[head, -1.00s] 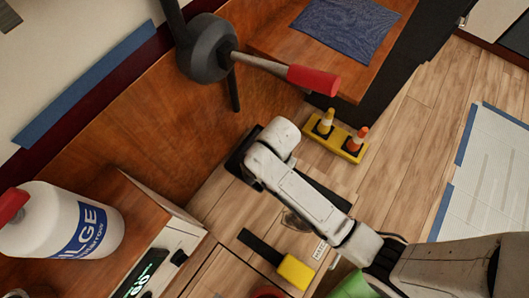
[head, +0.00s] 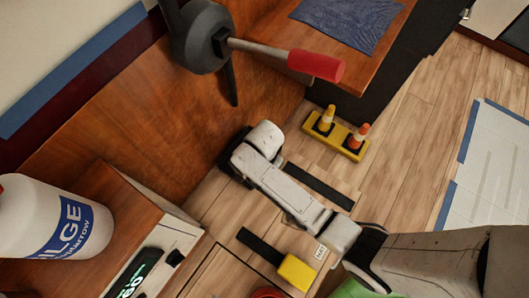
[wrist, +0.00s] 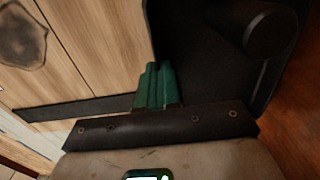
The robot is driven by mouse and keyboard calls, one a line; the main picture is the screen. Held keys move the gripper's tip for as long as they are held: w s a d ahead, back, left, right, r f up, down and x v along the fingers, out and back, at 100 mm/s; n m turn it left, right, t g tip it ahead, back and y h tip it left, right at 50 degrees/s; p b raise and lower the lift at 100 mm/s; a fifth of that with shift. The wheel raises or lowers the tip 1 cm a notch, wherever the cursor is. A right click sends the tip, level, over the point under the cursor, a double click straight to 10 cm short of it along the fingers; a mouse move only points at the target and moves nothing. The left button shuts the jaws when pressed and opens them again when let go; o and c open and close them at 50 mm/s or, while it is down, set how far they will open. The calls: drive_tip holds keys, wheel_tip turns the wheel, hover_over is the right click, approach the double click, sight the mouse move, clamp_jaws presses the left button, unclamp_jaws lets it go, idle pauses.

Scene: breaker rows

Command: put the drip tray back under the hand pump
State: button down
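The hand pump (head: 205,40), dark grey with a red-gripped lever (head: 315,66), is at the top of the head view. A black drip tray (head: 230,152) shows beside the end of my arm, low by the wooden panel; my arm hides most of it. In the wrist view the dark tray (wrist: 195,55) fills the upper right, with a dark cylinder over it. My gripper's green fingers (wrist: 157,86) are close together at the tray's left edge and appear shut on it. The fingers are hidden in the head view.
A yellow stand with two small cones (head: 340,132) is right of my arm. A dark strip (head: 320,187) and a yellow-ended black tool (head: 280,262) lie on the planks. A white bottle (head: 55,220) stands at left.

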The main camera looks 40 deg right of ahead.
drive_tip(key=c, duration=1.3)
unclamp_jaws()
drive_tip(key=shift+f, duration=0.1)
drive_tip(key=shift+c, duration=0.2)
wheel_tip(320, 180, up, 12)
drive_tip(key=p, duration=0.3)
drive_tip(key=shift+s, duration=0.1)
drive_tip(key=s+d+r+n, duration=0.2)
drive_tip(key=s+d+n, duration=0.2)
drive_tip(key=s+n, duration=0.3)
drive_tip(key=s+d+r+n+t, duration=0.1)
drive_tip(key=s+d+r+n, duration=0.1)
drive_tip(key=s+n, duration=0.5)
drive_tip(key=shift+s+d+r, duration=0.4)
drive_tip(key=shift+s+d, duration=0.5)
drive_tip(key=shift+s, duration=0.25)
